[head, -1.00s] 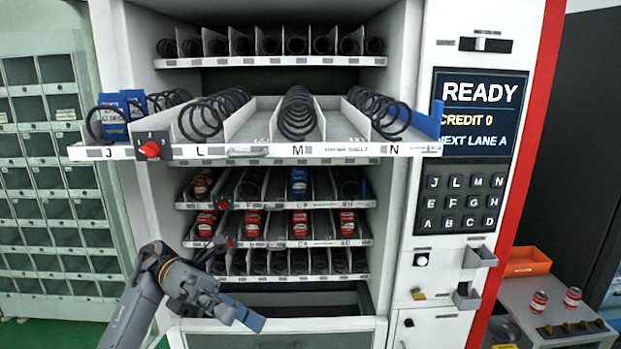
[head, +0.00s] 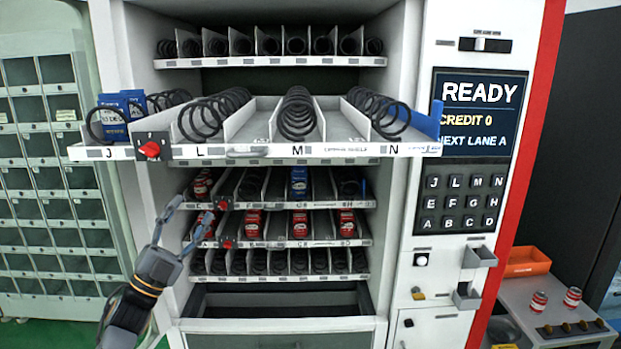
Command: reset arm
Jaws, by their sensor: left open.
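My left gripper (head: 188,224) is in the lower left of the head view. It points up, its two fingers apart, with nothing between them. It is in front of the left side of the vending machine (head: 408,195), below the pulled-out upper shelf (head: 260,152). One finger overlaps the left end of the lower shelves in the picture; I cannot tell whether it touches. My right gripper is not in view.
The pulled-out shelf with lanes J, L, M and N juts forward over the lower shelves. Blue boxes (head: 113,112) stand in lane J. A cubby rack (head: 50,190) stands left.

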